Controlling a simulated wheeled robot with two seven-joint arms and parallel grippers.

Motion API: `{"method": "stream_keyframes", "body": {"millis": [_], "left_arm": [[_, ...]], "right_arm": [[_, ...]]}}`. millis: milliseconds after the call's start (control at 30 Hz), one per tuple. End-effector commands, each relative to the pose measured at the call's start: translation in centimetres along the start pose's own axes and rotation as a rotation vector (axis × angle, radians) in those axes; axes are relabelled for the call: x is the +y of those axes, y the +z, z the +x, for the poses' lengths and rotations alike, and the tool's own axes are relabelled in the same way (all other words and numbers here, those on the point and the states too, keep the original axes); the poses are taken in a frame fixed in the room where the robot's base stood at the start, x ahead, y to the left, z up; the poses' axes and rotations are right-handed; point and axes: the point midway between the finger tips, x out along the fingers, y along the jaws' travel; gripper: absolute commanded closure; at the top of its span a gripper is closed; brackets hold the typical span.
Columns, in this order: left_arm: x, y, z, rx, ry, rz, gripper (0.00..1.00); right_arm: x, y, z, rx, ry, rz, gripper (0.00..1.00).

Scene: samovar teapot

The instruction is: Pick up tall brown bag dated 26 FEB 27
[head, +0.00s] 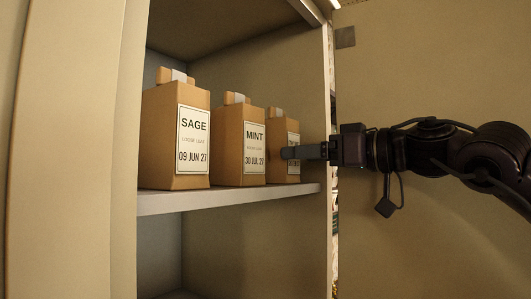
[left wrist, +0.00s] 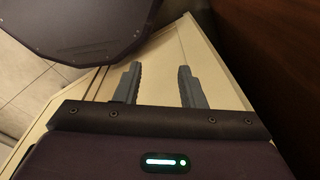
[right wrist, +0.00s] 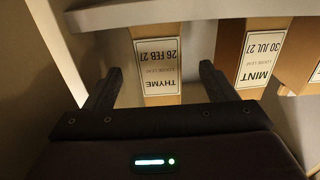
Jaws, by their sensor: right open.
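The tall brown bag labelled THYME, 26 FEB 27 (right wrist: 158,62) shows upside down in the right wrist view. It stands upright on the shelf. In the head view this bag (head: 278,171) is the rightmost of the row, its label partly hidden by my right gripper (head: 287,152). In the right wrist view the right gripper's fingers (right wrist: 160,68) are open, one to each side of the bag, with gaps between. How far the tips reach along the bag's sides I cannot tell. My left gripper (left wrist: 159,68) is open and empty.
The MINT bag, 30 JUL 27 (head: 240,155) stands close beside the THYME bag, and the SAGE bag, 09 JUN 27 (head: 176,140) is further left. All stand on a pale shelf (head: 235,196). The cabinet's right edge (head: 325,210) is close to my right gripper.

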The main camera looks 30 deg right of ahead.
Motion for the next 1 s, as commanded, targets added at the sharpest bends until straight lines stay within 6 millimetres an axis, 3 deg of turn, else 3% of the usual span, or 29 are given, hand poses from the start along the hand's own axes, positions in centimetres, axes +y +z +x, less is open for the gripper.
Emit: {"method": "stream_keyframes", "body": {"millis": [600,900,1000], "left_arm": [[0.0,-0.1,-5.9,-0.006,0.001,-0.001,0.64],[-0.1,-0.6,-5.8,0.001,0.000,-0.001,0.64],[-0.1,-0.6,-5.8,0.001,0.000,-0.001,0.64]], "right_arm": [[0.3,-1.2,7.0,-0.006,0.001,0.002,0.22],[0.3,-1.0,7.4,-0.001,0.000,0.002,0.22],[0.3,-1.0,7.3,-0.001,0.000,0.002,0.35]]}}
